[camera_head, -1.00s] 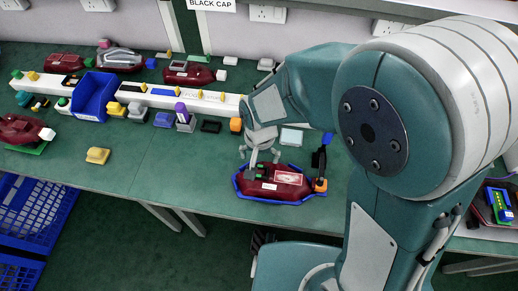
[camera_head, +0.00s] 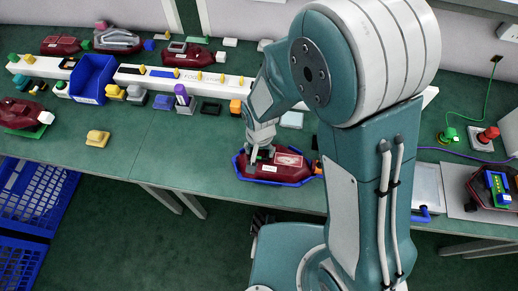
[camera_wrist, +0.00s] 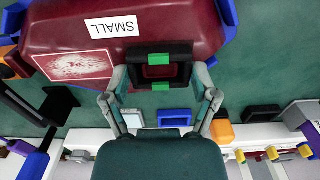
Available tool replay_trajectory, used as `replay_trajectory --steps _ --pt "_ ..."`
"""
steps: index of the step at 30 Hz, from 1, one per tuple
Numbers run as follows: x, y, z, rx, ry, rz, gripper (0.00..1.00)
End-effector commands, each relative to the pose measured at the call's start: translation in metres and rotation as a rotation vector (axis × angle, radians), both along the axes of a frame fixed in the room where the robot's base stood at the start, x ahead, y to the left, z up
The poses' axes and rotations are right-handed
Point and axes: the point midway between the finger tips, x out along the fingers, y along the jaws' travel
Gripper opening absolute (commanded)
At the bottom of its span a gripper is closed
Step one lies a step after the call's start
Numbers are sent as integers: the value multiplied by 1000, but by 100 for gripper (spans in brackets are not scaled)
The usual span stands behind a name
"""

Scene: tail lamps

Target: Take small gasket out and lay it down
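The small gasket (camera_wrist: 175,50) is a black rectangular frame with green tabs, shown in the wrist view. It sits in the lower edge of a dark red tail lamp (camera_wrist: 75,25) whose label reads "SMALL". The lamp, also in the head view (camera_head: 291,170), rests in a blue-rimmed holder (camera_head: 291,184) on the green bench. My gripper (camera_wrist: 160,80), also low over the lamp in the head view (camera_head: 259,156), is open. Its fingers stand one on each side of the gasket, very near its ends. I cannot tell whether they touch it.
A white rail (camera_head: 225,84) with yellow pegs runs behind the lamp. A blue bin (camera_head: 92,78), a yellow part (camera_head: 97,138) and other coloured parts lie to the left. The bench (camera_head: 185,150) is clear between the yellow part and the lamp.

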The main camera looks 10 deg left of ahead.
Motion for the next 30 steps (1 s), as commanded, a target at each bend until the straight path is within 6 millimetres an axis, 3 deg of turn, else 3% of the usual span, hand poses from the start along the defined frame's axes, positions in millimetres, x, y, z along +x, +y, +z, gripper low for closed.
replay_trajectory --steps 4,5,6,8,30 --pt "0 0 -1 -1 1 0 31" --pt "0 0 -1 -1 1 0 62" --pt "0 1 -1 -1 1 0 44" --pt "-1 1 -1 -1 1 1 19" --pt "0 0 15 0 0 0 18"
